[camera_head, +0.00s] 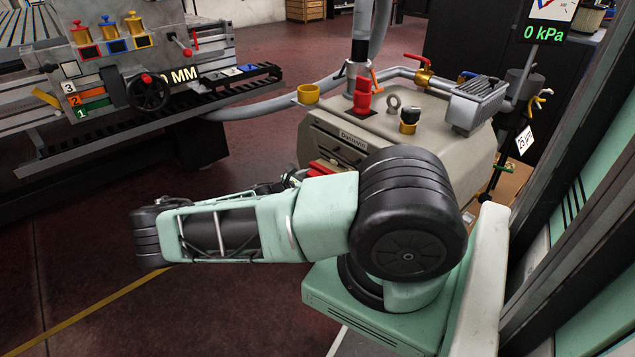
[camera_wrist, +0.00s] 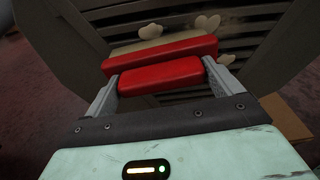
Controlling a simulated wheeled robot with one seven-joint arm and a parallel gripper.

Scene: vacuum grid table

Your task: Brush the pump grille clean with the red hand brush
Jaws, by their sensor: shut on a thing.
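The red hand brush (camera_wrist: 160,55) is in my gripper (camera_wrist: 160,80), whose two grey fingers are shut on its red handle in the wrist view. Its pale bristle edge faces the dark slatted pump grille (camera_wrist: 265,28). I cannot tell whether the bristles touch the slats. Pale dust clumps show at the grille (camera_wrist: 208,24), beside and above the brush. In the head view the grille (camera_head: 335,140) is on the front of the beige pump (camera_head: 440,140).
On the pump stand a red valve (camera_head: 362,97), a black knob with a brass base (camera_head: 408,121) and a grey finned part (camera_head: 478,103). A gauge sign reads 0 kPa (camera_head: 544,33). The grid table (camera_head: 130,85) is at left, with open dark red floor between.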

